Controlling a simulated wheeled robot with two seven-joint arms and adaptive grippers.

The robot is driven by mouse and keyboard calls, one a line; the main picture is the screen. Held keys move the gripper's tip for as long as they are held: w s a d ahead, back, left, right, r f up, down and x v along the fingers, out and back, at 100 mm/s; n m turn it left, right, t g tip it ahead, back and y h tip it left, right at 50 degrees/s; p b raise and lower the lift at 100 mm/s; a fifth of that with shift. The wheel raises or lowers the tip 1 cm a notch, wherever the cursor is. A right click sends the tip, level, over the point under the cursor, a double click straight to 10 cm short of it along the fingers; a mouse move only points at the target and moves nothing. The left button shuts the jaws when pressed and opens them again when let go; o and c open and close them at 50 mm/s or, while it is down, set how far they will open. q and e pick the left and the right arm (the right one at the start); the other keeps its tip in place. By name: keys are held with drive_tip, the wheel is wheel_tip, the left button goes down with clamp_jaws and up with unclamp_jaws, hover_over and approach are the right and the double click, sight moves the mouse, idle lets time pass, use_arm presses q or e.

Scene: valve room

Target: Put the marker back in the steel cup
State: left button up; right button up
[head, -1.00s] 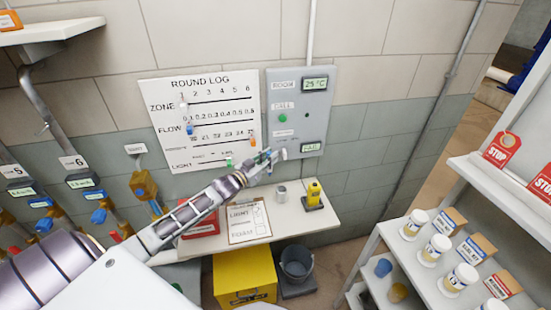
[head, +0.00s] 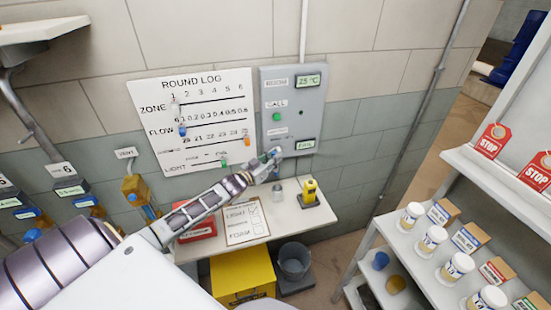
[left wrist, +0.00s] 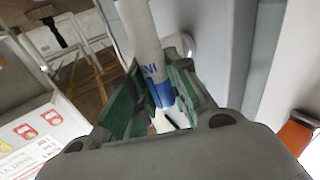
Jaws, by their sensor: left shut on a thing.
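My left gripper (head: 269,161) is shut on the marker, in front of the lower edge of the grey panel. In the left wrist view the marker (left wrist: 147,45) is a pale stick with blue lettering and a blue band, held between the green-lined fingers (left wrist: 155,95). It runs up out of the top of that view; in the head view it is too small to make out clearly. The steel cup (head: 277,193) stands upright on the white shelf, just below my left gripper and apart from it. My right gripper is not in view.
On the white shelf (head: 292,224) are a clipboard (head: 245,222), a red box (head: 198,229) and a yellow device (head: 309,191) close right of the cup. The round log board (head: 196,120) and grey panel (head: 293,108) are behind. A rack with jars (head: 432,238) stands at right.

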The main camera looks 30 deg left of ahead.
sight(275, 171)
use_arm(q)
drive_tip(key=shift+r+n, duration=0.1)
drive_tip(key=shift+n, duration=0.3)
drive_tip(key=shift+f, duration=0.2)
idle(0.4)
drive_tip(key=shift+f+b, duration=2.5)
drive_tip(key=shift+b, duration=0.05)
drive_tip(key=shift+f+b, duration=1.5)
drive_tip(key=shift+f, duration=1)
drive_tip(key=shift+f, duration=0.1)
drive_tip(key=o, duration=0.9)
drive_tip(key=shift+c, duration=0.2)
